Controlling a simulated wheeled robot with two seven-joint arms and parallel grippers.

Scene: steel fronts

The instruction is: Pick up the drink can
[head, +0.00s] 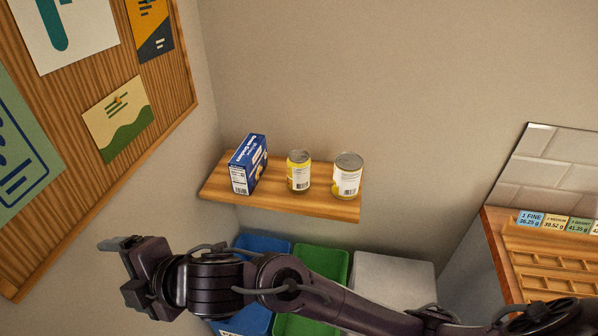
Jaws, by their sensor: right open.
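A wooden wall shelf (275,203) holds three items. In its middle stands a small yellow can with a white label and a narrowed top, which looks like the drink can (298,172). It is upright. My right arm reaches across the bottom of the head view from the right. Its right gripper (118,267) is at the lower left, open and empty, pointing left, and appears lower in the picture than the shelf and apart from the can. My left gripper is not in view.
A blue box (248,165) stands left of the can and a wider white-and-yellow tin (347,176) right of it. Blue (262,244), green (325,265) and grey (392,272) bins are below. A corkboard wall is left; a wooden rack (555,255) is right.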

